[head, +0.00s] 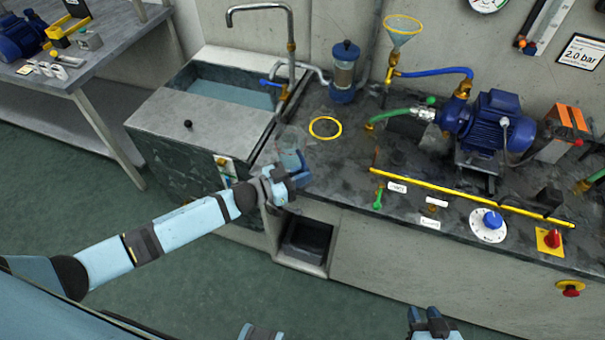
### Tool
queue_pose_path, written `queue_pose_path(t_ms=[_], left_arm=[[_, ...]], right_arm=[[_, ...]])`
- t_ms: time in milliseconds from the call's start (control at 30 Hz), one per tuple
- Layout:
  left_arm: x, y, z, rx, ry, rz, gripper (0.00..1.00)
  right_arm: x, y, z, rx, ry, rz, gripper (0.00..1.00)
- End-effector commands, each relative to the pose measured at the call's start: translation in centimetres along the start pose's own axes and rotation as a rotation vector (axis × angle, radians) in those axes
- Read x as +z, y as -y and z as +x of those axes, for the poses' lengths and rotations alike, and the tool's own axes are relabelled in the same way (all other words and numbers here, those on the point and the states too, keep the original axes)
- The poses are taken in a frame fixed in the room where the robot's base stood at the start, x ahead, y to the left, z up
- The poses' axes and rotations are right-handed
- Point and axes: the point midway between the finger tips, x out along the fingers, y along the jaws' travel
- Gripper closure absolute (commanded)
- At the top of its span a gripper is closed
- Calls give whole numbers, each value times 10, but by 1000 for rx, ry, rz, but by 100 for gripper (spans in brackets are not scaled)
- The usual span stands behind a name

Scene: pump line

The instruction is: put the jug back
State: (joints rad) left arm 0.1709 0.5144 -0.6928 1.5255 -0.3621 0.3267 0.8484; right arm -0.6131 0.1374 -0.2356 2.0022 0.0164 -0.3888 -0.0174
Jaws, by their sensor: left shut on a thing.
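A clear jug (290,142) with a bluish lower part is at the front left corner of the bench, next to the sink. My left gripper (290,178) is shut on the jug from the front. The gripper hides part of the jug, and I cannot tell whether its base touches the bench. A yellow ring (325,127) is marked on the worktop, just behind and to the right of the jug. Nothing stands in the ring. My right gripper (428,318) is low at the bottom edge, away from the bench top, and its finger gap is unclear.
The sink (205,118) with water and a tap (290,45) lies to the left. A blue-capped filter (345,70) stands behind the ring. A green hose (393,114), funnel (403,28) and blue pump (490,120) are to the right. A yellow rail (460,195) runs along the front.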

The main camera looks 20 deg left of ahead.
Motion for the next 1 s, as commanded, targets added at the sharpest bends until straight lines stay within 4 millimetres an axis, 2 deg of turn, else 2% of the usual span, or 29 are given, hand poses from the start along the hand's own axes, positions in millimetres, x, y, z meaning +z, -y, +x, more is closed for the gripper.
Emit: queue_pose_path(t_ms=[67,100,200,567,667,1000], left_arm=[[3,0,0,0,0,0,100],[4,0,0,0,1,0,86],[3,0,0,0,1,0,63],[-1,0,-2,0,1,0,63],[2,0,-16,0,4,-1,63],[2,-1,-87,0,4,-1,63]], right_arm=[[2,0,1,0,1,1,65],[2,0,1,0,1,1,65],[1,0,1,0,2,2,65],[0,0,0,0,3,1,65],[2,0,1,1,2,1,65],[6,-1,3,1,6,4,65]])
